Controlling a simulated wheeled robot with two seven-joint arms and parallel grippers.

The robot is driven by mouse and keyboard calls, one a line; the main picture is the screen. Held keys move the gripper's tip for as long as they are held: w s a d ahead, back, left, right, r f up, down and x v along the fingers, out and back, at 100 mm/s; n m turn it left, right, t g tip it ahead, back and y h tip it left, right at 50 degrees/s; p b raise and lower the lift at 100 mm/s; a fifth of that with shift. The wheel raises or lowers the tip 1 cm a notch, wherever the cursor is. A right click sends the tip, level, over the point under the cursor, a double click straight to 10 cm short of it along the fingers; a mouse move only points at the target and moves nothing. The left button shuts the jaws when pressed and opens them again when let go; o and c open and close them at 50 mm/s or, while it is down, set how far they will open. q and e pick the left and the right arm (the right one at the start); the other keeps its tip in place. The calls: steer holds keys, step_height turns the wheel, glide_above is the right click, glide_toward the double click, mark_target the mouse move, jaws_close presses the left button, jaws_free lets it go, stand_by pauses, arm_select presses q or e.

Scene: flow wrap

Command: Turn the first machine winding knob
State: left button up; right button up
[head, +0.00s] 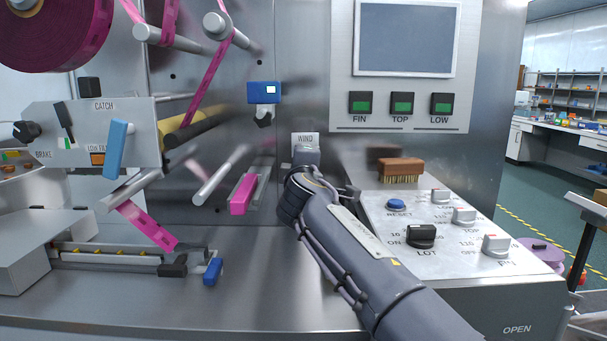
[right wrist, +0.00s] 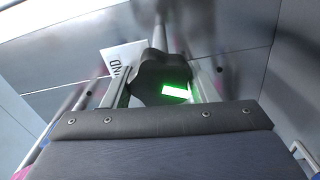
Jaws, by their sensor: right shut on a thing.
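The winding knob (right wrist: 160,78) is a dark, lobed knob with a lit green patch, seen in the right wrist view. It sits on the metal panel beside a white label, partly readable there and reading WIND (head: 305,139) in the head view. My right gripper (right wrist: 165,88) has one finger on each side of the knob and is shut on it. In the head view my right arm reaches up from the lower right to just below the WIND label, and its wrist (head: 306,160) hides the knob and the fingertips. My left gripper is not in view.
A control box with a RESET button (head: 396,204) and a black LOT knob (head: 421,236) stands right of my arm. A wooden brush (head: 401,170) lies on its back edge. Pink film runs over rollers at left. A blue sensor (head: 263,93) is above left of the label.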

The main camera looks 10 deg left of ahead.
steer(key=shift+m+b, duration=0.5)
steer(key=shift+m, duration=0.6)
steer(key=o, duration=1)
steer(key=shift+c, duration=0.2)
steer(key=shift+s+b, duration=0.3)
steer(key=s+d+b, duration=0.1)
steer(key=s+b, duration=0.2)
steer(key=s, duration=0.4)
steer(key=shift+d, duration=0.3)
